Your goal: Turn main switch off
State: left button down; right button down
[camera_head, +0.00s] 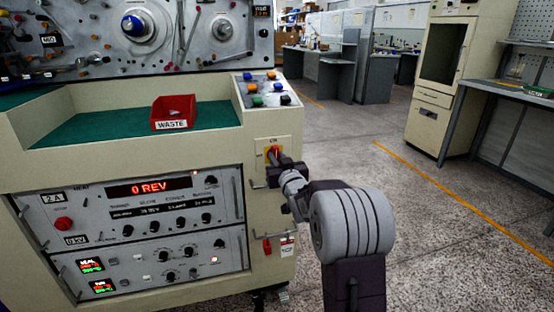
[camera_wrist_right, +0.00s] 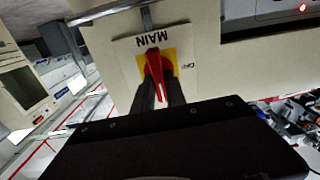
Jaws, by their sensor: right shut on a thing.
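The main switch is a red rotary handle (camera_wrist_right: 158,77) on a yellow plate (camera_wrist_right: 141,48) marked "MAIN" in the right wrist view. In the head view the switch (camera_head: 274,151) is on the right front of the cream machine, with "ON" lettered above it. My right gripper (camera_head: 280,159) reaches it from the right. In the right wrist view its two dark fingers (camera_wrist_right: 158,88) lie on both sides of the red handle, shut on it. The fingers hide part of the handle. My left gripper is not in view.
The cream machine (camera_head: 130,150) has a lit "0 REV" display (camera_head: 150,188). A red waste bin (camera_head: 174,113) sits on its green shelf, and a button box (camera_head: 266,90) stands above the switch. A second red handle (camera_head: 267,246) is below. The floor (camera_head: 380,120) to the right is open.

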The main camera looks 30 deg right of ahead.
jog(key=shift+f, duration=0.1)
jog(key=n+b, duration=0.1)
jog(key=n, duration=0.1)
jog(key=n+b, duration=0.2)
jog(key=n, duration=0.1)
jog(key=shift+a+f, duration=0.15)
jog(key=n+b, duration=0.1)
jog(key=n, duration=0.1)
jog(key=n+b, duration=0.2)
jog(key=shift+a+f+n, duration=0.15)
jog(key=shift+n, duration=0.15)
jog(key=n+b, duration=0.3)
jog(key=n, duration=0.1)
jog(key=shift+w+f+b, duration=0.1)
jog(key=shift+f+b, duration=0.05)
jog(key=shift+b, duration=0.25)
jog(key=shift+n+b, duration=1.35)
jog(key=shift+n, duration=0.65)
jog(key=c, duration=1.4)
grip_release()
jog(key=shift+a, duration=0.1)
jog(key=shift+o, duration=0.2)
